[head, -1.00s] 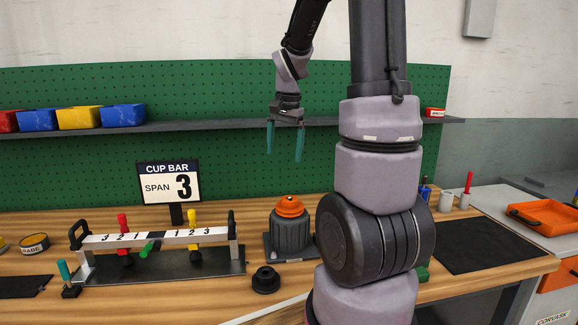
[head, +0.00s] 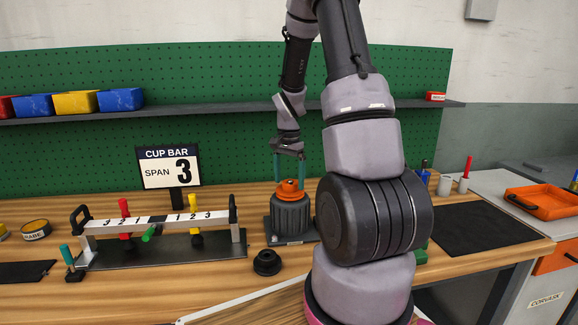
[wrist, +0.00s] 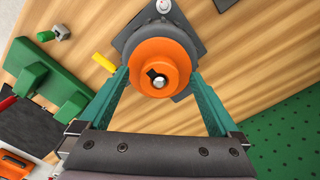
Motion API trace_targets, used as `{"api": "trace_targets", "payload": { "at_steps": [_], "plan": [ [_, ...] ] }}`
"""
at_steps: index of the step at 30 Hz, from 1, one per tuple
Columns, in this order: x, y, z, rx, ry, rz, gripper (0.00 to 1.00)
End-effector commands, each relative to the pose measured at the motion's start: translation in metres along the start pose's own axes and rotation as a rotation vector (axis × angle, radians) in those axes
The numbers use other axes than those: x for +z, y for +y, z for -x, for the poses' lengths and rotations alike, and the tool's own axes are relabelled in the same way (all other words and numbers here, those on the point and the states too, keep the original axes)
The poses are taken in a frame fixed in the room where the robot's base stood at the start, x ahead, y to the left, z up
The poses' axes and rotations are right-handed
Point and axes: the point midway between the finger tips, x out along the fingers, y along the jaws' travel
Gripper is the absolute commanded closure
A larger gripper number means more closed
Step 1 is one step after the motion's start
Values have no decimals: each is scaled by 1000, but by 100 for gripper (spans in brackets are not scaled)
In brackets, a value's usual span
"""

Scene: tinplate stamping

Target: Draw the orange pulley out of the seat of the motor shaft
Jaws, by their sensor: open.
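The orange pulley (head: 289,188) sits on top of the dark grey motor (head: 291,215) on the bench. In the wrist view the pulley (wrist: 178,68) shows from above, with the bright shaft end (wrist: 159,82) in its dark centre hole. My gripper (head: 289,184) points down over the motor, with its teal fingers on either side of the pulley. In the wrist view the open fingers (wrist: 160,82) flank the pulley, and small gaps seem to remain. The seat under the pulley is hidden.
A black ring-shaped part (head: 267,262) lies in front of the motor. The cup bar (head: 160,222) with coloured handles stands left, before a "SPAN 3" sign (head: 169,168). A dark mat (head: 478,239) and an orange tray (head: 545,208) are at right.

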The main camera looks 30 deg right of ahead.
Motion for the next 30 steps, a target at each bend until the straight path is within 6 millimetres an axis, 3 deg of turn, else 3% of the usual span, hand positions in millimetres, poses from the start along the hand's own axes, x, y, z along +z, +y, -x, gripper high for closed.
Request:
{"api": "trace_targets", "payload": {
  "at_steps": [4,13,14,21,30],
  "plan": [
    [0,0,-10,0,0,0,2],
    [0,0,-12,-1,0,0,2],
    [0,0,-12,-1,0,0,10],
    [0,0,-12,-1,0,0,100],
    [0,-1,-9,-3,2,1,100]
  ]
}}
